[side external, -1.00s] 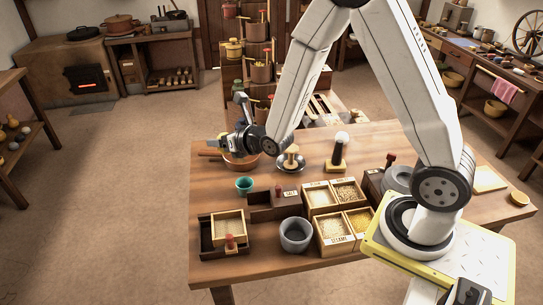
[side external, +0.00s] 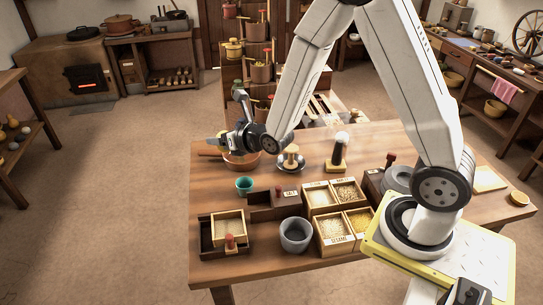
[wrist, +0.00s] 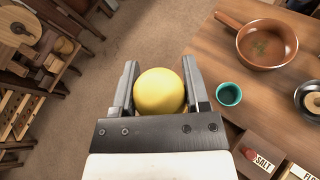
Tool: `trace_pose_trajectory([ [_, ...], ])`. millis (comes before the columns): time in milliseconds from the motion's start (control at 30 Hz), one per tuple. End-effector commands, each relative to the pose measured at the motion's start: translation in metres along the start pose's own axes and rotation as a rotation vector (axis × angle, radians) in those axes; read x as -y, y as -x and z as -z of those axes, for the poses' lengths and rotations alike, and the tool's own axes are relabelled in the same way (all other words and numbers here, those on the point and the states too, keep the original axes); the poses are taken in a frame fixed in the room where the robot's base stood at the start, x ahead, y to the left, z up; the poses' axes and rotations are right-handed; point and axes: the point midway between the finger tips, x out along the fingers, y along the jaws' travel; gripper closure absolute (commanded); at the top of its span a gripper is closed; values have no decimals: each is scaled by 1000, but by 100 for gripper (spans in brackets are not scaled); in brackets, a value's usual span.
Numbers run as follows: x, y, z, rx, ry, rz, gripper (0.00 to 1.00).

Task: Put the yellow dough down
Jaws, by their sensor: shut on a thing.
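The yellow dough (wrist: 160,92) is a smooth round ball held between the two fingers of my gripper (wrist: 159,66) in the wrist view. The fingers touch or nearly cover its left and right sides. Behind it in that view is bare floor, left of the table edge. In the side external view my gripper (side external: 218,142) is at the far left end of the table, raised near the brown pan (side external: 242,160). The dough is mostly hidden by the fingers there.
The wooden table (side external: 285,215) carries a turquoise cup (side external: 244,184), a grey pot (side external: 296,234), a salt box (side external: 275,203), labelled grain boxes (side external: 335,230) and a metal dish (side external: 290,162). The pan also shows in the wrist view (wrist: 267,46). Bare table lies between these things.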

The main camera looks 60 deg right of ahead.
Motion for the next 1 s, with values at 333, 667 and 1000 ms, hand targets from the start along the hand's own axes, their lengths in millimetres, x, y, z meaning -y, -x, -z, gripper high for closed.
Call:
trace_pose_trajectory([
  [333,28,-26,-10,0,2,0,100],
  [667,111,-72,-23,-5,12,-12,100],
  [1000,219,-94,-17,-9,24,-31,100],
])
